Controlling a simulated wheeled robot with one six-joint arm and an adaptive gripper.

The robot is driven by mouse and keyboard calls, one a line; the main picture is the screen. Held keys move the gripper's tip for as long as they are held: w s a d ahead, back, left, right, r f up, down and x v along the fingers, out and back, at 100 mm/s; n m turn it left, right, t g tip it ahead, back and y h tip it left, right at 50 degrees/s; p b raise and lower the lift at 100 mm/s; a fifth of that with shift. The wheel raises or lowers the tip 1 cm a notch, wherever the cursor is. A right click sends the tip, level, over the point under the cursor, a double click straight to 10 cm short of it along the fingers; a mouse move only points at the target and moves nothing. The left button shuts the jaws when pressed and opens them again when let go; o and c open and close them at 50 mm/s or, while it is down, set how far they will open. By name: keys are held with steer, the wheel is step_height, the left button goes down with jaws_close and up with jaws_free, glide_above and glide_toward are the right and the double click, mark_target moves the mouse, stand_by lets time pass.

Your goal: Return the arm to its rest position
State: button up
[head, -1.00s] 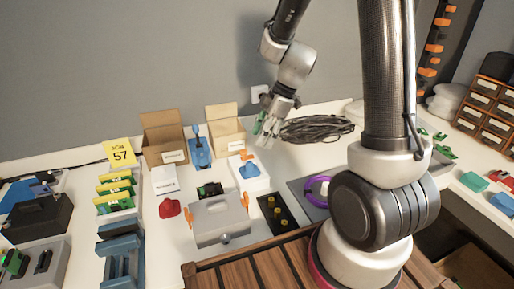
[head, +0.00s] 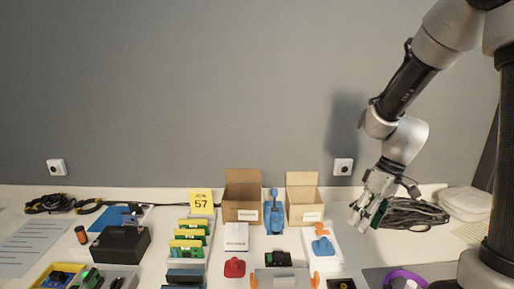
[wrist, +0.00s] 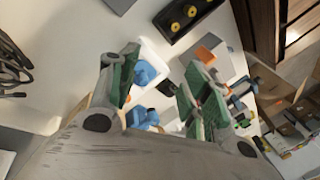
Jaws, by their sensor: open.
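My arm reaches in from the right of the head view, and my gripper (head: 366,218) hangs in the air, pointing down. It is to the right of the two open cartons, in front of the black cable coil. In the wrist view my gripper (wrist: 160,85) has its two green-padded fingers spread apart, with nothing held between them. Beyond the fingers, a white box (wrist: 155,62) with a blue piece lies on the table. Part of my arm is cut off by the frame's top and right edges.
The left carton (head: 242,212) and right carton (head: 305,212) stand open on the white table near the wall. A cable coil (head: 415,214) lies behind my gripper. A grey toolbox (head: 282,279), red piece (head: 234,267) and purple ring (head: 405,275) are in front. Air above the table is clear.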

steer(key=s+d+r+m+t+h, duration=0.1)
steer(key=s+d+r+m+t, duration=0.1)
steer(key=s+r, duration=0.5)
steer(key=s+d+r+m+t+h, duration=0.2)
steer(key=s+d+r+m+t, duration=0.1)
steer(key=s+r, duration=0.4)
steer(key=shift+d+r+m, duration=0.8)
steer(key=shift+d+r, duration=0.05)
steer(key=shift+d, duration=0.2)
steer(key=shift+c, duration=0.2)
